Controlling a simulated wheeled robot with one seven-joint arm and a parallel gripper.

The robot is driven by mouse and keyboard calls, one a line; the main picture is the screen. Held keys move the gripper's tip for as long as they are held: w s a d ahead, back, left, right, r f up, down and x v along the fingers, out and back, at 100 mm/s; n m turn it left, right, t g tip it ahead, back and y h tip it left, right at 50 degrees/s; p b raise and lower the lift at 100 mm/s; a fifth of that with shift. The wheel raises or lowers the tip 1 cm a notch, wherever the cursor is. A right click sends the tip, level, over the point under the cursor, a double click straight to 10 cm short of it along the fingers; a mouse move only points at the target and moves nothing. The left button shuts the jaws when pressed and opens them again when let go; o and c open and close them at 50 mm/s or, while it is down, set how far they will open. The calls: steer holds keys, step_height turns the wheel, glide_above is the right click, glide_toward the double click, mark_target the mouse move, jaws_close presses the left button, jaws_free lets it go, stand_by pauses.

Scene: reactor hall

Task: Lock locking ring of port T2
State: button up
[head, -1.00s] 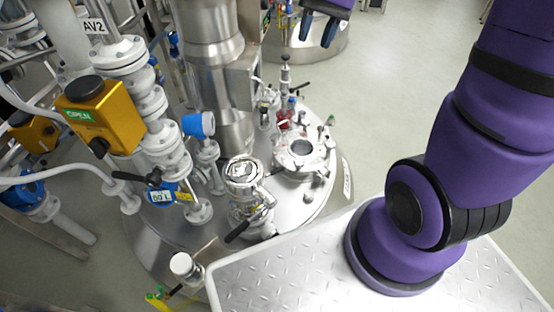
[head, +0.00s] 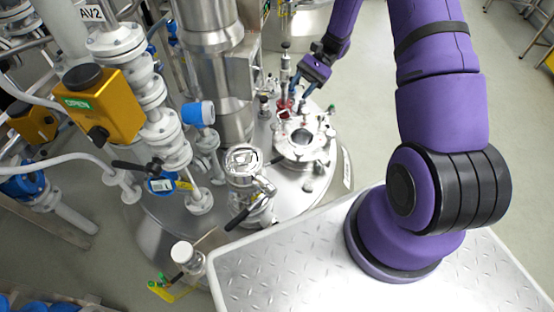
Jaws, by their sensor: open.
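My gripper (head: 304,86) is open and empty in the upper middle of the head view. It points down and left over the back of the round steel vessel lid (head: 318,190), just above and beside a slim port fitting with a red part (head: 285,106). I cannot tell whether it touches this fitting. No T2 label is readable, and I cannot tell which fitting bears the locking ring.
A thick steel column (head: 232,90) rises at the back left of the lid. A yellow valve actuator (head: 97,104), white pipe flanges and a blue-capped instrument (head: 198,114) crowd the left. A small white-capped fitting (head: 183,254) stands at front left. Open floor (head: 390,120) lies right of the lid.

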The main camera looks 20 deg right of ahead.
step_height(320, 180, down, 11)
steer(key=m+y, duration=0.3)
steer(key=m+t+y, duration=0.3)
steer(key=m+t, duration=0.1)
glide_toward(277, 160)
steer(key=a, duration=0.9)
steer(key=shift+s+a+f, duration=0.15)
steer(key=shift+a+f, duration=0.15)
steer(key=shift+a, duration=0.1)
jaws_close()
